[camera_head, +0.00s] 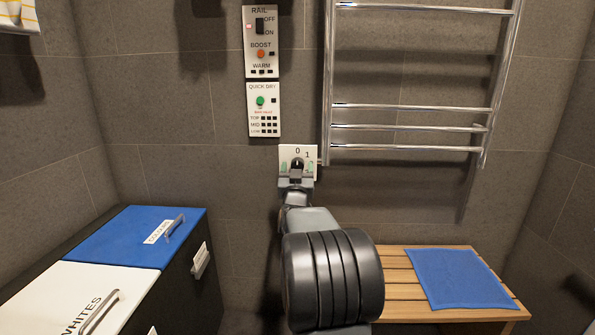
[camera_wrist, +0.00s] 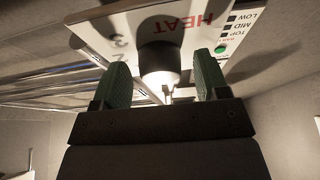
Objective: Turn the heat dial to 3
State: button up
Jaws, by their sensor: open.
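The heat dial's white panel (camera_head: 285,152) is on the tiled wall, with 0 and 1 showing at its top. The dark dial knob (camera_head: 297,163) is partly hidden by my gripper (camera_head: 297,182), which is right in front of it. In the wrist view, the panel (camera_wrist: 150,22) shows the word HEAT upside down and the numbers 2 and 3 at the left. The knob (camera_wrist: 159,62) lies between the two green fingers of my gripper (camera_wrist: 162,64). The fingers are open, with gaps on both sides of the knob. Its pointer setting cannot be made out.
Above the dial are a quick-dry panel (camera_head: 264,110) and a rail panel (camera_head: 261,42). A chrome towel rail (camera_head: 405,106) is close at right. A wooden bench (camera_head: 395,283) with a blue towel (camera_head: 458,279) is below right. A laundry hamper (camera_head: 120,236) stands at left.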

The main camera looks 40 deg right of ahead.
jog(key=shift+c, duration=0.2)
jog(key=c, duration=0.9)
